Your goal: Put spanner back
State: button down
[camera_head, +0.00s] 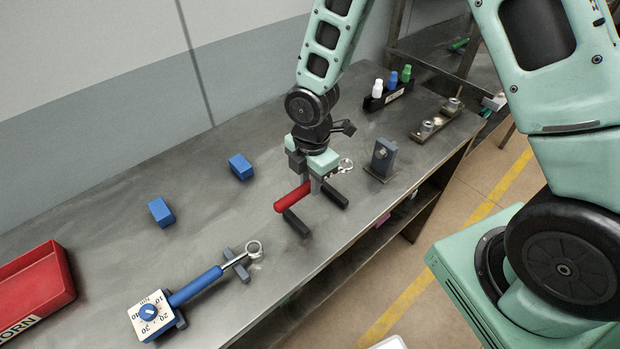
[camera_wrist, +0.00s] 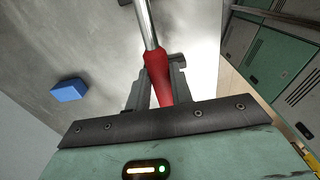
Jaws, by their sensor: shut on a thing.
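My gripper (camera_head: 311,184) is shut on the red handle of a spanner (camera_head: 290,198) above the bench's right part. The spanner's shiny ring end (camera_head: 345,165) points to the back right. In the wrist view the red handle (camera_wrist: 158,72) lies between the two fingers (camera_wrist: 160,95), and its silver shaft runs up out of the picture. Two dark bars, one at front left (camera_head: 296,222) and one at right (camera_head: 336,193), show beneath the spanner. I cannot tell whether the spanner touches them.
Two blue blocks (camera_head: 240,167) (camera_head: 161,212), a red bin (camera_head: 36,287), a grey post (camera_head: 382,158) and a bottle rack (camera_head: 388,95) stand on the metal bench (camera_head: 110,235). The bench middle is clear.

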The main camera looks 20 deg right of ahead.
jog(key=shift+f+b, duration=2.75)
jog(key=shift+f, duration=0.85)
jog(key=shift+f, duration=0.2)
jog(key=c, duration=1.2)
grip_release()
jog(key=shift+o, duration=0.2)
jog(key=shift+r, duration=0.1)
notch_tip(320, 180, up, 17)
jog(key=shift+d+r, duration=0.15)
jog(key=shift+d, duration=0.05)
jog(key=shift+w, duration=0.1)
